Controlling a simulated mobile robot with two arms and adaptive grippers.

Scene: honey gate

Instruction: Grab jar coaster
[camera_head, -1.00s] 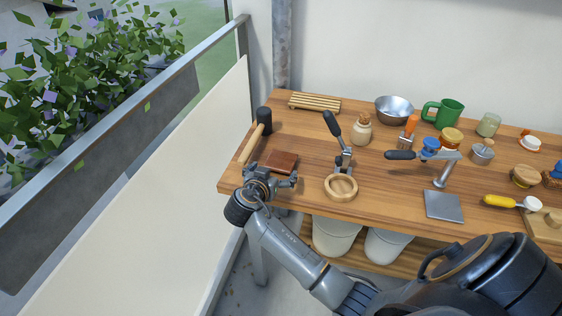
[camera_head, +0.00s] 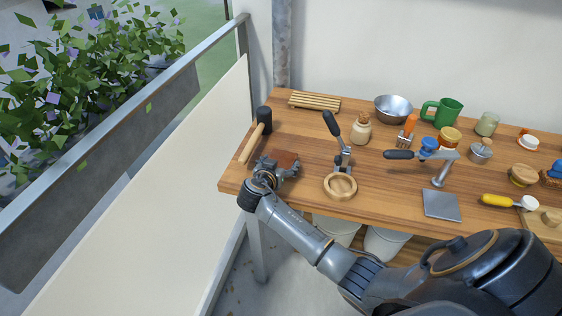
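The jar coaster looks to be the flat reddish-brown square (camera_head: 286,157) at the left end of the wooden workbench, near its front edge. My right gripper (camera_head: 282,165) is low at this square, coming from the front, and covers much of it. Its fingers look spread, one toward each side of the square. Whether they touch it is hidden. My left gripper is not in view.
On the workbench (camera_head: 386,184), a black-headed mallet (camera_head: 256,136) lies just left of the coaster. A clamp with a wooden ring (camera_head: 340,186) stands to the right. A corked jar (camera_head: 361,129) and a slatted rack (camera_head: 314,102) are behind. White buckets (camera_head: 386,243) stand below.

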